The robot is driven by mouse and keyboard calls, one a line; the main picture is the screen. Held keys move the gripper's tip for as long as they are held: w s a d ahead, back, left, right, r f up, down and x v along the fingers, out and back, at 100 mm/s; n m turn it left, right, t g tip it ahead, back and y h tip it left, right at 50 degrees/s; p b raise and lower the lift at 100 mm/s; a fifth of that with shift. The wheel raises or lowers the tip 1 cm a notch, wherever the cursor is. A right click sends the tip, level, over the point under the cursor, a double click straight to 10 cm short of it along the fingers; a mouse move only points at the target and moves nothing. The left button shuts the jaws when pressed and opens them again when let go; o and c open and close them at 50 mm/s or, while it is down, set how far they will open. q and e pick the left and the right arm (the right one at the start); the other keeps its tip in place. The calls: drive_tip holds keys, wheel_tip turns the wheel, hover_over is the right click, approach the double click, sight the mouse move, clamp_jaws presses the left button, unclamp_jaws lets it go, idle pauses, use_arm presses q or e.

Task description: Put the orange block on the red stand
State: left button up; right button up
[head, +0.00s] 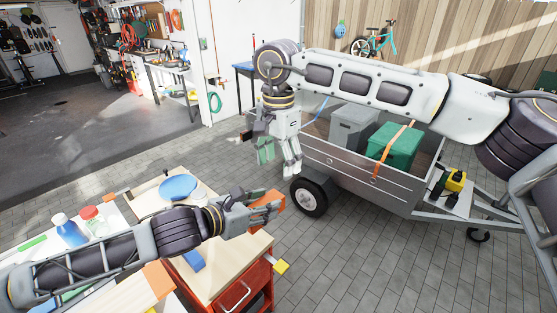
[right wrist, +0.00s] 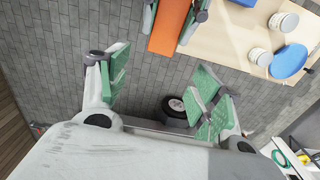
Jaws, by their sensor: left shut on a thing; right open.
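The orange block (head: 277,197) is held in my left gripper (head: 266,204), past the right edge of the bench top. In the right wrist view the orange block (right wrist: 170,28) shows at the top, between the left gripper's fingers. My right gripper (head: 278,155) is open and empty, above and beyond the left one, pointing down over the paving. Its two green-padded fingers are spread apart in the right wrist view (right wrist: 160,85), with only paving and a wheel behind them. I cannot make out a red stand for certain in either view.
A trailer (head: 350,177) stands behind.

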sight(279, 193)
drive_tip(key=shift+f, duration=6)
drive_tip(key=c, duration=1.1)
use_arm(q)
drive_tip(key=o, duration=1.2)
use_arm(e)
drive_tip(key=shift+c, duration=0.6)
